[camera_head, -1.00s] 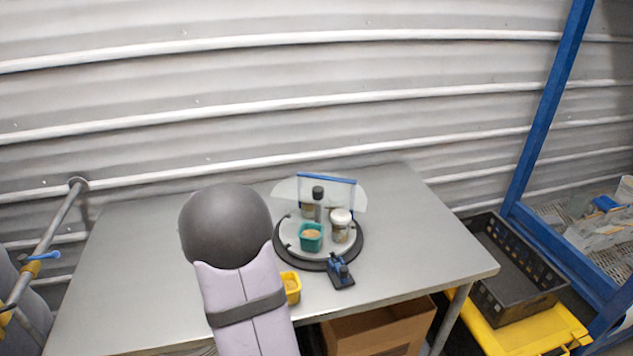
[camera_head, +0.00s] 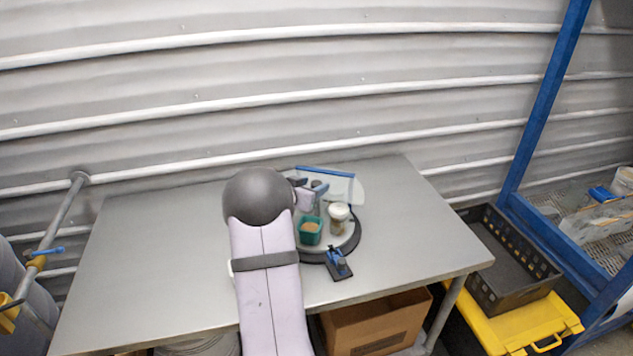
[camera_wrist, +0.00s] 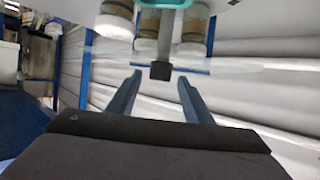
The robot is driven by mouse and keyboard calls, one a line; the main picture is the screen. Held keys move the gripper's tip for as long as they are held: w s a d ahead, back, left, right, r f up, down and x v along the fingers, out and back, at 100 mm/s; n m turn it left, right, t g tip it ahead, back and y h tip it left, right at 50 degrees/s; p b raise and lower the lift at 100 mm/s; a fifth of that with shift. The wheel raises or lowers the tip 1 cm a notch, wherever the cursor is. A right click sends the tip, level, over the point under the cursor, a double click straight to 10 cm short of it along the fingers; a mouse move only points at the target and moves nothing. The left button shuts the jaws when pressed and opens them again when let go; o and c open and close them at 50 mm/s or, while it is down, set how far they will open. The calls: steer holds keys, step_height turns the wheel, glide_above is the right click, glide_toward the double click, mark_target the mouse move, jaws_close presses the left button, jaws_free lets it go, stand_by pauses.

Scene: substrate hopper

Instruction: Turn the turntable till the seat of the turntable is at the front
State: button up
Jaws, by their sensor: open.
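The turntable (camera_head: 350,243), a grey disc on a dark round base, stands on the metal table, partly hidden by my arm. It bears a teal cup (camera_head: 310,230) at its front left, a white-lidded jar (camera_head: 338,217) and a clear panel with a blue edge (camera_head: 325,172) at the back. Which spot is the seat I cannot tell. My gripper (camera_head: 312,190) is open above the turntable's back left. In the wrist view, the dark knob of the centre post (camera_wrist: 160,71) shows between the open fingers (camera_wrist: 157,92), with jars (camera_wrist: 192,30) beyond; contact is not clear.
A small blue and black fixture (camera_head: 338,265) stands at the turntable's front. The bare table (camera_head: 150,260) is clear to the left. A cardboard box (camera_head: 375,322) is under the table, and a black crate (camera_head: 505,255) on a yellow lid stands at the right.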

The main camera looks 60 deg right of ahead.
mark_target(315, 184)
steer(key=shift+p+x, duration=0.35)
steer(key=shift+x, duration=1.1)
jaws_close()
steer(key=shift+b, duration=0.35)
